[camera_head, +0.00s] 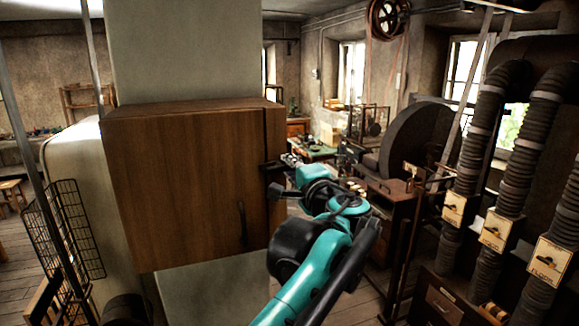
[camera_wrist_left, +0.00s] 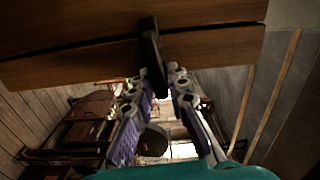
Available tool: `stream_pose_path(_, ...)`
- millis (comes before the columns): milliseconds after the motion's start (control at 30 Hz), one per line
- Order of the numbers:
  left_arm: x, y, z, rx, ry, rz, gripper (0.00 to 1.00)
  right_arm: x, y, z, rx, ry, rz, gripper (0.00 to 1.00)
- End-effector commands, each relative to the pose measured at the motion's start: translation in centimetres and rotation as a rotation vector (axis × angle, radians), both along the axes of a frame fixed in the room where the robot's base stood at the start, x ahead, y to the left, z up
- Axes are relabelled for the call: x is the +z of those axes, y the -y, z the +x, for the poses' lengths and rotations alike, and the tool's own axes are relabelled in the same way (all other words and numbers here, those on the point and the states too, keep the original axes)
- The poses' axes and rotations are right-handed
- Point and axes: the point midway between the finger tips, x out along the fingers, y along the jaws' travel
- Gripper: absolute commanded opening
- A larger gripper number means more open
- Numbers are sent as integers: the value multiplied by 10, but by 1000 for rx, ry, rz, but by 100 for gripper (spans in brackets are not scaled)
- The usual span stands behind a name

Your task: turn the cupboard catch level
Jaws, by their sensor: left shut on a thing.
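The wooden cupboard (camera_head: 180,185) hangs in the left half of the head view, its door shut. The dark catch (camera_head: 271,166) sits at the door's right edge. In the wrist view the catch (camera_wrist_left: 150,45) is a dark bar across the seam between two wooden panels, its end between my fingertips. My left gripper (camera_head: 289,161) is at the catch and shut on it; the fingers also show in the wrist view (camera_wrist_left: 160,82). The fingers partly hide the catch's end, and its exact tilt is hard to tell. My right gripper is not in view.
A dark upright handle (camera_head: 242,224) is on the cupboard door. A wire basket (camera_head: 62,235) hangs at the left. A large dark wheel (camera_head: 418,142) and ribbed hoses (camera_head: 485,140) with labelled switch boxes (camera_head: 494,235) stand at the right.

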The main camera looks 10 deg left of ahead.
Motion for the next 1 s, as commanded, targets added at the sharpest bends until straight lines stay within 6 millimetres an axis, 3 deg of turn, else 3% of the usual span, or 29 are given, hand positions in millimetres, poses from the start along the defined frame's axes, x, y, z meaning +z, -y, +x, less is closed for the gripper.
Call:
stream_pose_path(767,-3,0,0,-1,-62,90,0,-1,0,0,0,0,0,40)
stream_pose_path(800,-3,0,0,-1,-62,90,18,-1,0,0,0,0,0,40)
stream_pose_path(867,-3,0,0,-1,-62,90,33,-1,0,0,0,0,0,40)
stream_pose_path(1000,-3,0,0,-1,-61,89,33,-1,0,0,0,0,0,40)
